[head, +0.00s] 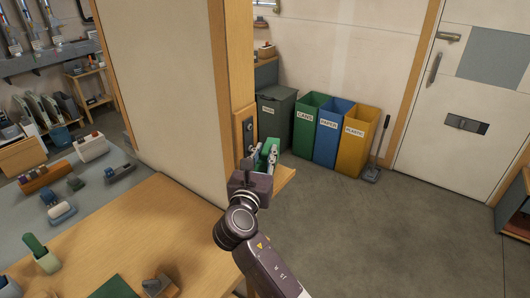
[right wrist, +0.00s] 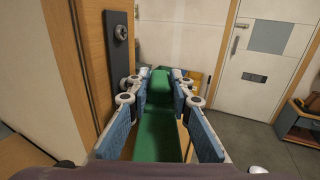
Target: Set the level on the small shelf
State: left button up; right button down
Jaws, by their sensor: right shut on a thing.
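The green level (right wrist: 158,132) is between the blue-padded fingers of my right gripper (right wrist: 160,82), which is shut on it. In the head view, my right gripper (head: 264,158) hides most of the level, and only a little green shows between its fingers. The small wooden shelf (head: 287,179) sticks out from the post at the end of the partition, just right of and below the gripper. The level is over or at this shelf; I cannot tell whether they touch. My left gripper is not in view.
A dark plate with a knob (right wrist: 120,60) is fixed to the post left of the gripper. The partition (head: 175,90) stands to the left. A wooden table (head: 150,235) is at front left. Bins, including a yellow one (head: 357,145), stand behind. The floor at right is clear.

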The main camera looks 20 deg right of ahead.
jog(key=c, duration=1.7)
grip_release()
jog(key=shift+c, duration=0.2)
jog(key=shift+s+a+r, duration=0.1)
jog(key=shift+s+a, duration=0.05)
jog(key=p+v, duration=0.4)
jog(key=v, duration=0.7)
jog(key=shift+s, duration=0.35)
jog(key=shift+a, duration=0.1)
